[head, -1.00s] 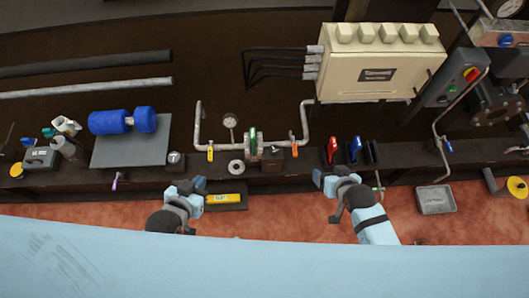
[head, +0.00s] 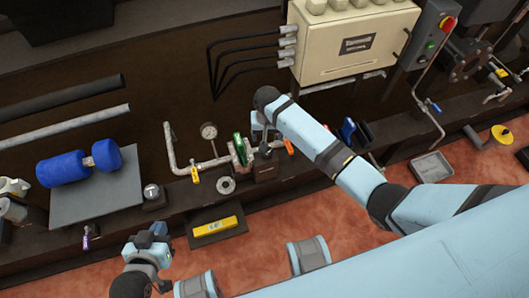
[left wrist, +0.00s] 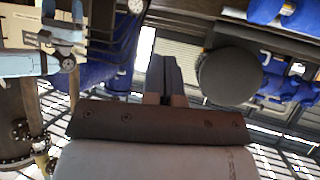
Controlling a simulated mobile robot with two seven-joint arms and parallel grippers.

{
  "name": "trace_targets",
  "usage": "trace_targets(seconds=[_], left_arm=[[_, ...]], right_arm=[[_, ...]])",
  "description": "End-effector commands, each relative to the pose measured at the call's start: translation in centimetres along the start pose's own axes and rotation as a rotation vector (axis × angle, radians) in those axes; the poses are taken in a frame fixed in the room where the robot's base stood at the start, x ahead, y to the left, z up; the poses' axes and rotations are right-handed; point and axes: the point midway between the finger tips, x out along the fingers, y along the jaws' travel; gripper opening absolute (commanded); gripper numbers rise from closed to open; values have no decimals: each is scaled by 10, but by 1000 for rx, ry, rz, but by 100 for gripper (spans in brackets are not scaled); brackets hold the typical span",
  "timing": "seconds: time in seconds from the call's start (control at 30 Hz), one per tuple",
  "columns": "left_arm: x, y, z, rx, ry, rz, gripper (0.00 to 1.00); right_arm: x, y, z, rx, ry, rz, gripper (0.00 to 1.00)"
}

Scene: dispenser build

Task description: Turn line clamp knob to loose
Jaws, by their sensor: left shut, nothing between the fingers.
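The dark block (head: 264,172) sits on the bench edge below the pipe run, with a small dark knob-like part on top (head: 266,150). I cannot tell for sure that this is the line clamp knob, nor read its setting. My right arm reaches over the pipe run, and its gripper (head: 258,132) points down close above this block, mostly hidden behind its own wrist. Whether it touches the knob cannot be told. My left gripper (head: 157,232) is shut and empty in front of the bench, well left of the block. Its closed fingers also show in the left wrist view (left wrist: 165,78).
A pressure gauge (head: 209,131), a green-rimmed valve (head: 239,149) and a yellow-handled valve (head: 195,174) sit on the pipes. A yellow level (head: 215,226) lies before the bench, and a grey tray (head: 431,166) at right.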

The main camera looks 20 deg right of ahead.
Motion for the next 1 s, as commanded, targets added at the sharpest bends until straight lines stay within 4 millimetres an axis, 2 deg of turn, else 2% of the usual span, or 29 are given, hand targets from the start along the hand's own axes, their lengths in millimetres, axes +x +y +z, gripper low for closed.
trace_targets(seconds=[0.03, 0.3, 0.5, 0.67, 0.93, 0.97, 1.0], left_arm=[[2, 0, 3, 2, 4, 0, 0], [8, 0, 11, 11, 13, 2, 0], [7, 1, 6, 5, 32, 10, 0], [7, 2, 6, 3, 36, 14, 0], [7, 2, 6, 3, 36, 14, 0], [7, 2, 6, 3, 36, 14, 0], [7, 2, 6, 3, 36, 14, 0]], right_arm=[[15, 0, 1, -1, -3, 2, 76], [72, 0, 1, -1, -1, 0, 76], [99, 0, 1, -2, 0, 0, 76], [107, 0, 0, -2, 1, -1, 76], [107, 0, 0, -2, 1, -1, 76], [107, 0, 0, -2, 1, -1, 71], [107, 0, 0, -2, 1, -1, 62]])
